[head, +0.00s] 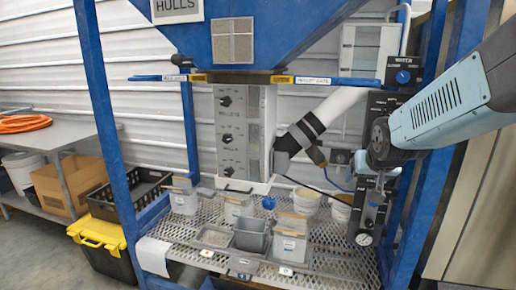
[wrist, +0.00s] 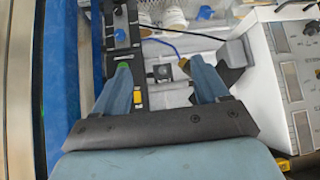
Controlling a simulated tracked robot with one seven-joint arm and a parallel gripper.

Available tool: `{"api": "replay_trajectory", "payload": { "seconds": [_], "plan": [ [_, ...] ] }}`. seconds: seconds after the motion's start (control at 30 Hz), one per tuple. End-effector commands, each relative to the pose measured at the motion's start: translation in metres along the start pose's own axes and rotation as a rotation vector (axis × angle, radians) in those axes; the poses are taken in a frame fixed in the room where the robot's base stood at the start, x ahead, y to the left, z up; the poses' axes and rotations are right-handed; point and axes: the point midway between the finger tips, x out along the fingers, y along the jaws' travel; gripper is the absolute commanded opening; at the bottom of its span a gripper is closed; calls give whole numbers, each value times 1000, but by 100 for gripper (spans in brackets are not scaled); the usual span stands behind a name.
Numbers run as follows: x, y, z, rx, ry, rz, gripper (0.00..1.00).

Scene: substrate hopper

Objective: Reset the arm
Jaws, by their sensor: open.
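My gripper (wrist: 160,72) shows in the wrist view with its two blue-grey fingers spread apart and nothing between them. Beyond the fingers are a black panel (wrist: 119,35) with a green button, at the left, and white and grey fittings. In the head view my arm (head: 445,105) reaches in from the right edge, in front of the black water panel (head: 403,76) and the blue frame's right side. The fingers cannot be made out clearly there. The blue hopper (head: 270,25) marked HULLS stands above a grey control box (head: 241,130) with black knobs.
A perforated metal bench (head: 325,255) holds grey bins (head: 251,235), labelled boxes and white tubs (head: 306,201). Blue frame posts (head: 105,110) stand at both sides. A yellow-lidded black tote (head: 100,240) sits on the floor at left.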

Motion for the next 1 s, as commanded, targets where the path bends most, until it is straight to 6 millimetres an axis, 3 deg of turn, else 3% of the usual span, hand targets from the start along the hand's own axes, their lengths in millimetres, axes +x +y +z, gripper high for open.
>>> {"api": "replay_trajectory", "payload": {
  "seconds": [0.3, 0.5, 0.7, 1.0],
  "plan": [
    [-91, -13, 49, -72, -141, -35, 74],
    [-135, -15, 82, -110, -221, -63, 74],
    [-153, -15, 99, -129, -260, -77, 74],
    [-155, -15, 100, -130, -264, -78, 74]
  ]
}}
